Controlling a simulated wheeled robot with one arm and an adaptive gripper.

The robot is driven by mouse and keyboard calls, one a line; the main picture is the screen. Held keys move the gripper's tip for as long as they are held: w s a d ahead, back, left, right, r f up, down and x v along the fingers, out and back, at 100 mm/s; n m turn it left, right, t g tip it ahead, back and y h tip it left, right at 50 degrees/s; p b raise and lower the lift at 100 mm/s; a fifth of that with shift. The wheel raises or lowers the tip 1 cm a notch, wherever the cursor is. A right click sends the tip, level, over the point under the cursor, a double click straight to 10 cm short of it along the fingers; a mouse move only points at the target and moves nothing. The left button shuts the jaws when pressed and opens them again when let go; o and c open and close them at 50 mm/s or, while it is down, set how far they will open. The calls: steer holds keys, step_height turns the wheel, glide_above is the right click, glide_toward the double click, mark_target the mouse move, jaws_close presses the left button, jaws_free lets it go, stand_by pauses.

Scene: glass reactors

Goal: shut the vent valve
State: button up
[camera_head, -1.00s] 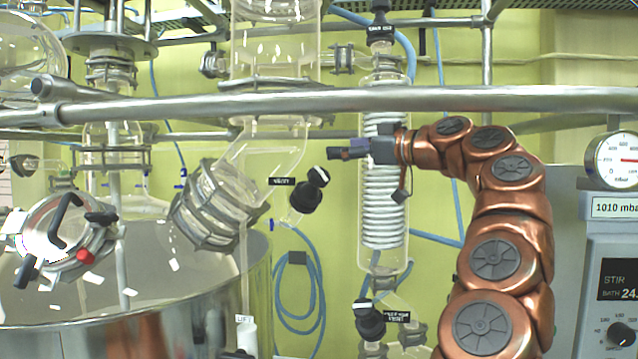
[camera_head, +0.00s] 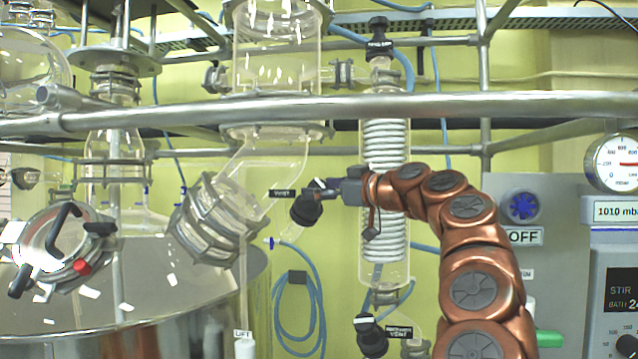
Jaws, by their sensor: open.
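The vent valve (camera_head: 305,209) is a black knob with a pale-marked end, on a slanted glass branch beside a black label that appears to read VENT (camera_head: 284,193). The knob is tilted up to the right. My gripper (camera_head: 326,191) is at its upper right, pointing left, with the fingertips overlapping the knob in the picture. The jaws are open. I cannot tell whether they touch the knob or straddle it, and the fingers partly hide its upper end.
A metal rail (camera_head: 420,105) crosses above my gripper. The coiled glass condenser (camera_head: 384,250) stands behind my wrist. A similar black valve (camera_head: 370,338) with its own label is below. A clamped glass joint (camera_head: 215,220) and steel vessel (camera_head: 190,290) lie left.

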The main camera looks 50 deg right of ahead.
steer(key=shift+w, duration=0.45)
steer(key=shift+c, duration=0.4)
steer(key=c, duration=1.1)
steer(key=shift+f+m+h+b, duration=0.15)
steer(key=shift+m+h+b, duration=0.2)
steer(key=shift+b, duration=0.45)
